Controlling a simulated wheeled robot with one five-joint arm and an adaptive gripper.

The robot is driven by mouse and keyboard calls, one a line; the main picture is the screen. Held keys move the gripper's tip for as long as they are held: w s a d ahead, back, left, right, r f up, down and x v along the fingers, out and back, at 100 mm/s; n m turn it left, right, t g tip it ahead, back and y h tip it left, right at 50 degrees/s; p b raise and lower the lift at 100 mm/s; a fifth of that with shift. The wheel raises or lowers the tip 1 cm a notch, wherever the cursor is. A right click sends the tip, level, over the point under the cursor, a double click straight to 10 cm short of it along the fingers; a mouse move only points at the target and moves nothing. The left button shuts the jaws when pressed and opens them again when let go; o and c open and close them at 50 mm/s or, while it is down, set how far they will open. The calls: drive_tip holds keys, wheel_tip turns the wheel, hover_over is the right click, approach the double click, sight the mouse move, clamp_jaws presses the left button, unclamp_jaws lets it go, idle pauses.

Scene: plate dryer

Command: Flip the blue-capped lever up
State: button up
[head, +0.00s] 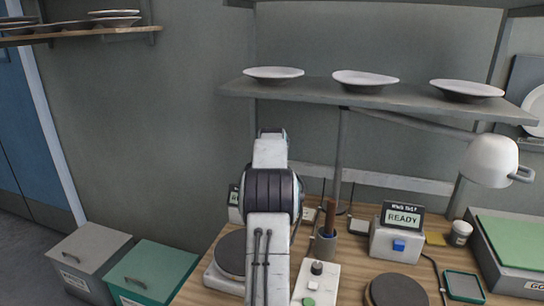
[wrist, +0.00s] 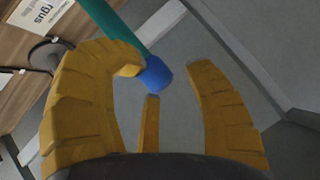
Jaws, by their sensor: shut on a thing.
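The blue-capped lever shows in the wrist view as a teal rod (wrist: 112,22) with a blue cap (wrist: 153,76) at its end. The rod runs from the upper edge down to the cap. My gripper (wrist: 166,75) has yellow segmented fingers around the cap and is shut on it. The left finger's tip touches or overlaps the cap where it meets the rod. The right finger's tip appears a little apart from it, and a third finger shows just below. In the head view my arm hides the gripper and the lever.
A wooden counter (head: 355,252) holds a box with a READY sign (head: 403,217), a dark round plate (head: 397,291) and a white control box (head: 316,285). A shelf with plates (head: 360,94) hangs above. Grey (head: 90,248) and teal bins (head: 150,270) stand at lower left.

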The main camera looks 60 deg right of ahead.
drive_tip(key=shift+s+d+r, duration=0.15)
drive_tip(key=shift+s+r, duration=0.05)
drive_tip(key=shift+r, duration=0.1)
drive_tip(key=v, duration=1.1)
drive_tip(key=shift+a, duration=0.5)
drive_tip(key=shift+s, duration=0.1)
drive_tip(key=s+a+f+n+g+y, duration=0.1)
drive_tip(key=s+a+f+n+y, duration=0.1)
drive_tip(key=a+f, duration=0.3)
drive_tip(key=s+a+f+n+g+y, duration=0.1)
drive_tip(key=s+a+f+n+y, duration=0.1)
drive_tip(key=a+f, duration=0.3)
drive_tip(key=s+a+f+n+g+y, duration=0.2)
drive_tip(key=s+a+f, duration=0.2)
drive_tip(key=a+f, duration=0.2)
drive_tip(key=shift+s+f+y, duration=0.35)
drive_tip(key=shift+y, duration=0.05)
drive_tip(key=s+a+r+n+t+y, duration=0.1)
drive_tip(key=a+n, duration=0.5)
drive_tip(key=a, duration=1.1)
drive_tip(key=s+a+r+n+t+y, duration=0.1)
drive_tip(key=a+n, duration=0.5)
drive_tip(key=a, duration=1.1)
drive_tip(key=s+r, duration=0.1)
drive_tip(key=s, duration=0.1)
drive_tip(key=shift+s+a+y, duration=0.3)
drive_tip(key=shift+s+a, duration=0.05)
drive_tip(key=shift+a, duration=0.05)
